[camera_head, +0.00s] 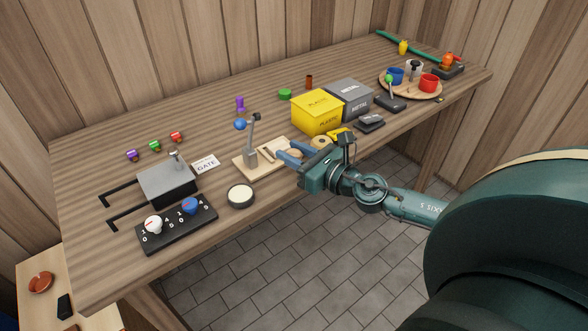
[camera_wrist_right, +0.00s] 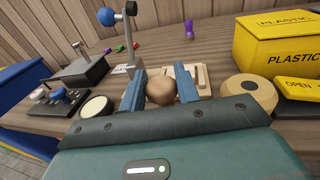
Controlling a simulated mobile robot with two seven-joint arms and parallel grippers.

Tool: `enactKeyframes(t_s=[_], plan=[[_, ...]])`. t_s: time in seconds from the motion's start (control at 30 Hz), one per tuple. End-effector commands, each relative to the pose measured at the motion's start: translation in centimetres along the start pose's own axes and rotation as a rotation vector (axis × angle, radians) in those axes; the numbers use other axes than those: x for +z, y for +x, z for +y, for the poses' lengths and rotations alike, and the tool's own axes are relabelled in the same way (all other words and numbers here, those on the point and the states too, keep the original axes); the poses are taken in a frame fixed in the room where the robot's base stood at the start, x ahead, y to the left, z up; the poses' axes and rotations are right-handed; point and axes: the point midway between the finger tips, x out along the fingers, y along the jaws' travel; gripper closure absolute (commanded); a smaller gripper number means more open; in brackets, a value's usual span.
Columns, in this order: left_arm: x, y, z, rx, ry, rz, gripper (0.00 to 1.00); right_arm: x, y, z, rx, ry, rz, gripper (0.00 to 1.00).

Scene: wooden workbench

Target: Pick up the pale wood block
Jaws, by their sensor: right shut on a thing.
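My right gripper (camera_head: 289,153) reaches in from the right over the bench's front edge. Its blue fingers are closed on a round wooden knob (camera_wrist_right: 160,92), which fills the gap between them in the wrist view. The knob (camera_head: 296,154) shows only in part in the head view. I cannot tell whether the knob is fixed to the block. My left gripper is not in view.
A yellow PLASTIC bin (camera_head: 316,113) and a grey METAL bin (camera_head: 349,99) stand beyond the gripper. A wooden ring-shaped roll (camera_head: 321,142) is close by. A round white-topped pot (camera_head: 240,196) and a black knob panel (camera_head: 177,227) lie left. The back middle is fairly clear.

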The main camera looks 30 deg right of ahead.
Motion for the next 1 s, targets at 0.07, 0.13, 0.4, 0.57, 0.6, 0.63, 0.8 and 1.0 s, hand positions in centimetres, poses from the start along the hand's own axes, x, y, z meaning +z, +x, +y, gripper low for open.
enactKeyframes(t_s=[0.07, 0.13, 0.4, 0.57, 0.6, 0.63, 0.8, 1.0], plan=[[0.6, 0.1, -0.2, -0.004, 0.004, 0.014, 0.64, -1.6, 0.1, 0.0, -0.002, 0.003, 0.001, 0.93], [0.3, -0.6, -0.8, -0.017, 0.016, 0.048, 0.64, -2.8, 0.1, 0.0, -0.002, 0.004, 0.0, 0.93], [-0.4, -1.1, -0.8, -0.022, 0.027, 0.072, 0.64, -3.2, 0.1, 0.0, -0.001, 0.0, 0.001, 0.93], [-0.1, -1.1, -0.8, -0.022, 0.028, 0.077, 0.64, -3.6, 0.2, 0.0, -0.001, 0.0, 0.001, 0.93], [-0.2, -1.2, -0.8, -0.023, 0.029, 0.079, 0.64, -3.6, 0.2, 0.0, -0.001, 0.0, 0.001, 0.68], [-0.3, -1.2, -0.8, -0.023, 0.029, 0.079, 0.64, -3.5, 0.2, 0.0, -0.001, 0.0, 0.001, 0.65], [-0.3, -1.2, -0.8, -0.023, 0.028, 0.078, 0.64, -3.5, 0.2, 0.0, -0.001, 0.0, 0.001, 0.51], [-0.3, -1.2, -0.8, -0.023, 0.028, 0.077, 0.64, -3.5, 0.2, 0.0, -0.001, 0.0, 0.001, 0.47]])
